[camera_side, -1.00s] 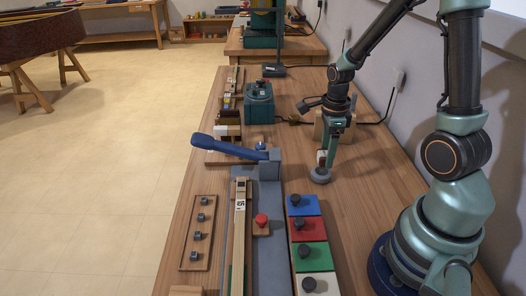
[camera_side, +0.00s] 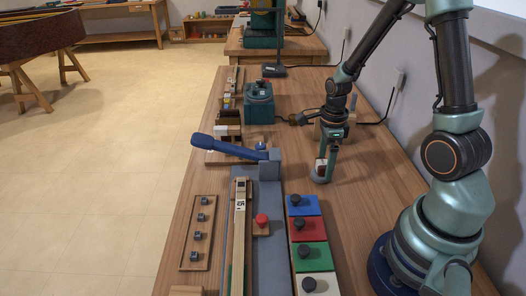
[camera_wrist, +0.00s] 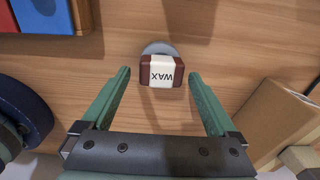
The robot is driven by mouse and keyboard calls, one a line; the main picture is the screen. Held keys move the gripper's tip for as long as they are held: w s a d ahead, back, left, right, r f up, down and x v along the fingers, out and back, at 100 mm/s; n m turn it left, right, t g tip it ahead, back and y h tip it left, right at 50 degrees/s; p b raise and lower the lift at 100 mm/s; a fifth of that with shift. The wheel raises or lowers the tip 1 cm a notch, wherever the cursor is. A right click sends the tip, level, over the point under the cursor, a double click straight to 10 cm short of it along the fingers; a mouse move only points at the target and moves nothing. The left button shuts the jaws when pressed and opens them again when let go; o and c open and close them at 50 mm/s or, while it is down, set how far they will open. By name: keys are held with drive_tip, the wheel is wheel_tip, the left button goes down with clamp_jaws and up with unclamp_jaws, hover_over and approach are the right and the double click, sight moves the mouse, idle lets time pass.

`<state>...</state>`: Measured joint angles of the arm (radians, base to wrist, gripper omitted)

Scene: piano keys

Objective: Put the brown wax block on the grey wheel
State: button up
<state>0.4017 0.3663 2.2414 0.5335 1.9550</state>
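The brown wax block (camera_wrist: 162,71) has a white band marked WAX and lies between my fingertips in the wrist view. The grey wheel (camera_wrist: 158,47) shows just behind and under it, so the block appears to be on the wheel, set toward its near edge. My gripper (camera_wrist: 159,76) is open, with a small gap on each side of the block. In the side view my gripper (camera_side: 325,168) is low over the table, around the block (camera_side: 321,169). The wheel (camera_side: 319,180) is mostly hidden there by the gripper and block.
Blue, red, green and white tiles with dark knobs (camera_side: 303,205) stand in front of the wheel. A grey fixture with a blue lever (camera_side: 225,147) is to the left. A teal box (camera_side: 259,103) is behind. A wooden block (camera_wrist: 276,122) is beside my right finger.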

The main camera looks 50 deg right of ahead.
sight(325, 162)
wheel_tip(325, 162, up, 11)
drive_tip(key=s+a+r+n+t, duration=0.1)
drive_tip(key=a+r+n, duration=0.4)
drive_tip(key=n, duration=0.8)
drive_tip(key=a+r+n+t, duration=0.4)
drive_tip(key=a+n, duration=0.4)
drive_tip(key=n, duration=0.6)
drive_tip(key=shift+s+r+t, duration=0.3)
drive_tip(key=shift+s+r, duration=0.1)
drive_tip(key=shift+r, duration=0.4)
